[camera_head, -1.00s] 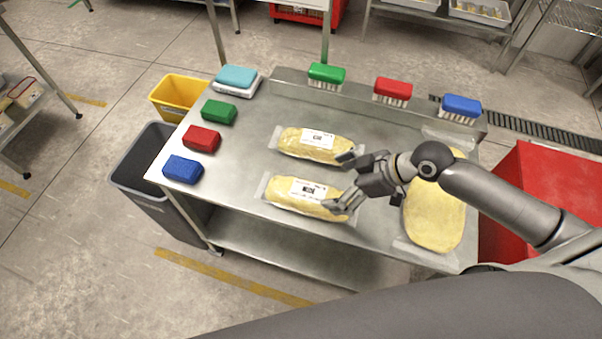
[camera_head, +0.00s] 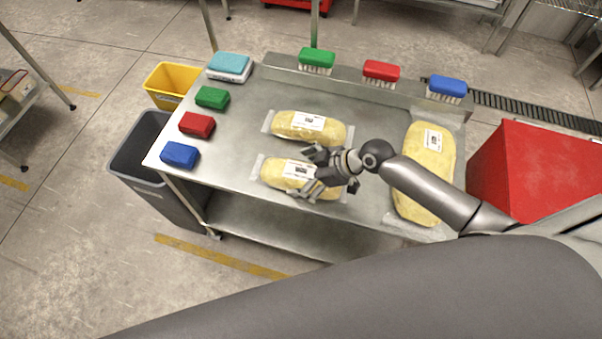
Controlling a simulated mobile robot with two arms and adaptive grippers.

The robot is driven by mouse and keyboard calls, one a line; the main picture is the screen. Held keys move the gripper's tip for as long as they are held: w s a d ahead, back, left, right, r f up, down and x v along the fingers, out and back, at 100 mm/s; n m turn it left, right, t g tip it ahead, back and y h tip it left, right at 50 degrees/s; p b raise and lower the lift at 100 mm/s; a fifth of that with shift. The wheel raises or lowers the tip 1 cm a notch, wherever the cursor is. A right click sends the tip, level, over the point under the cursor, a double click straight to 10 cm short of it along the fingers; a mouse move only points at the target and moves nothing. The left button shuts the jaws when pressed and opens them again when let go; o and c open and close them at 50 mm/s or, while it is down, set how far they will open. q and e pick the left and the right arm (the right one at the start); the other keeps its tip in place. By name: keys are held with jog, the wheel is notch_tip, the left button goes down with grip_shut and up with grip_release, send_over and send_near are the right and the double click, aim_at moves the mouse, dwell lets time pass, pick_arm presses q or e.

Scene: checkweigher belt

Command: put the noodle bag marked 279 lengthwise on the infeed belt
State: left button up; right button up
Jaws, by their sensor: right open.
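Three clear-wrapped noodle bags with white labels lie on a steel table (camera_head: 240,150). The far middle bag (camera_head: 285,125) and the near middle bag (camera_head: 272,174) lie roughly crosswise in the picture. The right bag (camera_head: 418,190) is larger and lies lengthwise. The label numbers are too small to read, so I cannot tell which is 279. My right gripper (camera_head: 306,175) is open over the right half of the near middle bag and partly hides it and its label. I cannot tell whether it touches. My left gripper and the infeed belt are not in view.
Blue (camera_head: 180,155), red (camera_head: 197,124) and green (camera_head: 212,97) blocks line the table's left side. Brushes (camera_head: 381,71) stand along the back ledge. Yellow (camera_head: 168,80) and grey (camera_head: 140,150) bins stand left, a red container (camera_head: 530,170) right.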

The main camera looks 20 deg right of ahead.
jog(key=shift+w+a+f, duration=0.1)
jog(key=shift+a+f, duration=0.15)
jog(key=shift+a, duration=0.05)
jog(key=c, duration=1.4)
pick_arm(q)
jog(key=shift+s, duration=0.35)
pick_arm(e)
jog(key=shift+w, duration=0.1)
jog(key=shift+c, duration=0.2)
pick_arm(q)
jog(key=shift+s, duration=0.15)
pick_arm(e)
jog(key=shift+r, duration=0.1)
